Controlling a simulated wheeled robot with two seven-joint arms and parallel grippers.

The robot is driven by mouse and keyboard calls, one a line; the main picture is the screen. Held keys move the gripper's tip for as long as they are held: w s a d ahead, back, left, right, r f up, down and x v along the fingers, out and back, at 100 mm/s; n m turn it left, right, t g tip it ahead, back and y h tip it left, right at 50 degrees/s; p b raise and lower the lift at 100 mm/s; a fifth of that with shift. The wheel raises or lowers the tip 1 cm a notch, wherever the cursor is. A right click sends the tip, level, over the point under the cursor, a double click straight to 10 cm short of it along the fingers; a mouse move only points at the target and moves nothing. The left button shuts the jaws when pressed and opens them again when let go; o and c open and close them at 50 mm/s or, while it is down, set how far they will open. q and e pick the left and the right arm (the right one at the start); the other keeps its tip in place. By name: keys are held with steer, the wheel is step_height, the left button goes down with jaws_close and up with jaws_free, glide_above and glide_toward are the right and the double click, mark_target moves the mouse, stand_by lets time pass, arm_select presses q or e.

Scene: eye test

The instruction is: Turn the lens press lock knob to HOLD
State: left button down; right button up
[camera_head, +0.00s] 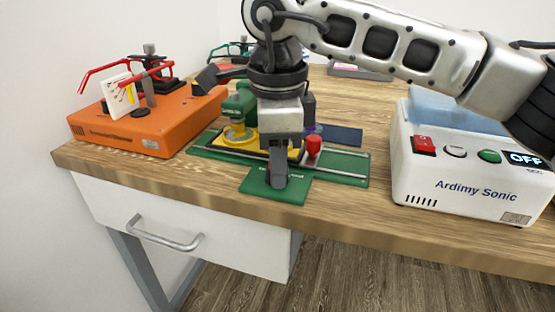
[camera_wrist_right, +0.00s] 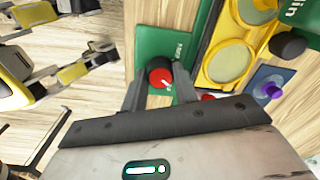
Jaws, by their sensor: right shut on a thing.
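The lens press (camera_head: 240,103) is green, with a yellow plate (camera_wrist_right: 229,62) that carries round pads, and stands on a green base at the middle of the table. Its lock knob (camera_wrist_right: 160,77) has a red top with a white mark and a dark side, and sits on a green plate (camera_head: 300,190) at the front. My right gripper (camera_head: 278,183) points down over this plate. In the wrist view its fingers (camera_wrist_right: 160,90) are shut on the knob from both sides. The plate's white lettering is too small to read.
A red knob (camera_head: 313,145) stands close to the right of my gripper. A white Ardimy Sonic machine (camera_head: 470,185) showing OFF is at the right. An orange unit (camera_head: 125,132) with red arms is at the left. The table's front edge (camera_head: 340,218) is near.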

arm_select(q)
steer(key=shift+f, duration=0.2)
arm_select(e)
steer(key=shift+r+m, duration=0.1)
steer(key=shift+m, duration=1)
steer(key=o, duration=1)
arm_select(q)
steer(key=shift+r, duration=0.1)
steer(key=shift+t, duration=0.7)
steer(key=shift+s+a+r+p, duration=0.1)
steer(key=shift+a+r+p, duration=0.15)
steer(key=shift+r+p, duration=0.5)
steer(key=shift+a+r+p, duration=0.25)
steer(key=shift+r, duration=0.85)
steer(key=shift+s+a+r+p, duration=0.1)
steer(key=shift+a+r+p, duration=0.15)
steer(key=shift+r+p, duration=0.5)
arm_select(e)
steer(key=shift+s+r, duration=0.2)
steer(key=shift+r, duration=3.85)
steer(key=shift+s+r, duration=0.15)
steer(key=shift+r, duration=3.85)
arm_select(q)
steer(key=shift+r+b, duration=0.2)
steer(key=shift+b, duration=0.1)
